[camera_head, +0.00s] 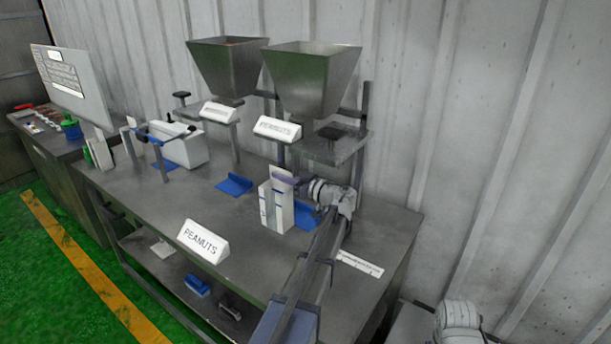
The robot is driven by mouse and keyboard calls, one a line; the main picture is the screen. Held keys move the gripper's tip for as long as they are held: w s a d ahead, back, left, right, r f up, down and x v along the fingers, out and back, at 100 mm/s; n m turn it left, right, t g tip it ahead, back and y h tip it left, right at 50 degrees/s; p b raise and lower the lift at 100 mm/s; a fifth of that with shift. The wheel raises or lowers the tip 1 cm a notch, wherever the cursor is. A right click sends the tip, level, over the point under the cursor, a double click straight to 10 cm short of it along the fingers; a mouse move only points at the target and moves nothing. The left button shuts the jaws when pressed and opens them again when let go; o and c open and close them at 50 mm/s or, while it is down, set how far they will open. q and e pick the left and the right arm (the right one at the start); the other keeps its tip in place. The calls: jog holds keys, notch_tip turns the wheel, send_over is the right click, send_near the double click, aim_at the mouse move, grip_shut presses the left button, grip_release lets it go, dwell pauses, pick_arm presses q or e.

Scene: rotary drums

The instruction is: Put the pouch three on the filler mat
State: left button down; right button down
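A white pouch (276,208) with blue lines stands upright on the metal table, in the middle of the view. My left gripper (290,180) is at the upper right edge of the pouch, with a dark finger reaching across its top. I cannot tell whether the fingers are shut on it. A blue mat (308,214) lies just right of the pouch, partly hidden by the pouch and my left arm. Another blue mat (234,185) lies bare to the left. My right gripper is not in view.
Two metal hoppers (312,78) (226,66) stand on frames behind the mats. A "PEANUTS" sign (203,241) stands near the front edge. The table between the sign and mats is clear.

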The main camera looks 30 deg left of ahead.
pick_arm(q)
jog(key=w+d+f+b, duration=0.1)
jog(key=w+f+b, duration=0.2)
jog(key=w, duration=1)
jog(key=shift+f+b, duration=0.25)
jog(key=shift+b, duration=0.05)
jog(key=shift+w, duration=0.1)
jog(key=shift+f+b, duration=0.6)
jog(key=c, duration=1.1)
grip_release()
jog(key=shift+r, duration=0.15)
